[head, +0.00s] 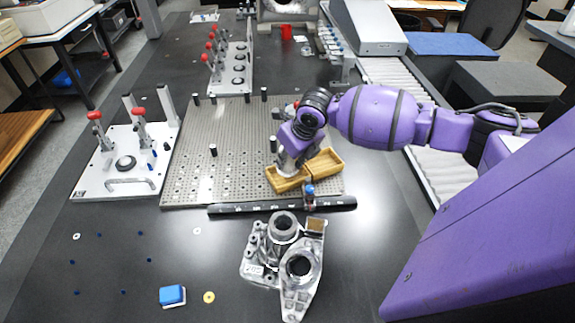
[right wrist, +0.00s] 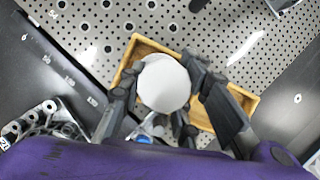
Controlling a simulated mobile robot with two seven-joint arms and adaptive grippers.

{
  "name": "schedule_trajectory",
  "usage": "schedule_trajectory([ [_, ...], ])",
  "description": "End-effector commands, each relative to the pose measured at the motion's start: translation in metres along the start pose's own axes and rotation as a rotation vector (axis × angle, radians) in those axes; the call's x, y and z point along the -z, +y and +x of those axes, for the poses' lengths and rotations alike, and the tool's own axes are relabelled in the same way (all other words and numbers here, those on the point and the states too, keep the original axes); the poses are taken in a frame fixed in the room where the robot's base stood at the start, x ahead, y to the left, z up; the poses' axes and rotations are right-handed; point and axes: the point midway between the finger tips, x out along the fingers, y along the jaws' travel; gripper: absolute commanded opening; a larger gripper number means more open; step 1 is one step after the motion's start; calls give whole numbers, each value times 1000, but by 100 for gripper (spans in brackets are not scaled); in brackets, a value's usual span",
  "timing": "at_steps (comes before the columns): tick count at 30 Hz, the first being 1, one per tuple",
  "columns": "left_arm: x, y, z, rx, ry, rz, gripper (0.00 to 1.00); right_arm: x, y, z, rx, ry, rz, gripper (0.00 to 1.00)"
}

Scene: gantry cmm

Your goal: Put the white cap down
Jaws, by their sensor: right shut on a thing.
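The white cap (right wrist: 164,83) shows as a round pale disc in the right wrist view. My right gripper (right wrist: 160,88) is shut on it, with dark fingers on both sides. Behind the cap is a wooden tray (right wrist: 243,97), partly hidden by the cap and fingers. In the head view my right gripper (head: 288,160) is over the left part of the wooden tray (head: 326,163), and the cap is mostly hidden there. I cannot tell whether the cap touches the tray floor. My left gripper is not in view.
The tray lies on a perforated plate (head: 215,120) behind a dark scale bar (head: 240,209). A metal casting (head: 284,262) stands in front. A white clamp fixture (head: 100,180) is at the left, and a blue block (head: 172,295) lies near the front. The plate's left part is mostly clear.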

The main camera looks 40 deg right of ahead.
Motion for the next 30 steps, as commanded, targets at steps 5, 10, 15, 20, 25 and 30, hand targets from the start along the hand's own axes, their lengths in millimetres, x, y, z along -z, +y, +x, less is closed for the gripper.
schedule_trajectory([
  [5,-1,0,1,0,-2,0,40,11,2,23,-3,3,1,5],
  [10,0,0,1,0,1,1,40,11,2,23,-2,1,-1,5],
  [15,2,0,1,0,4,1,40,12,2,26,-2,2,-1,31],
  [20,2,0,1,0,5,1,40,12,2,25,-2,2,-1,49],
  [25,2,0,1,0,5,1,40,12,2,25,-2,2,-1,49],
  [30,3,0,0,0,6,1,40,10,2,21,-1,1,-1,49],
])
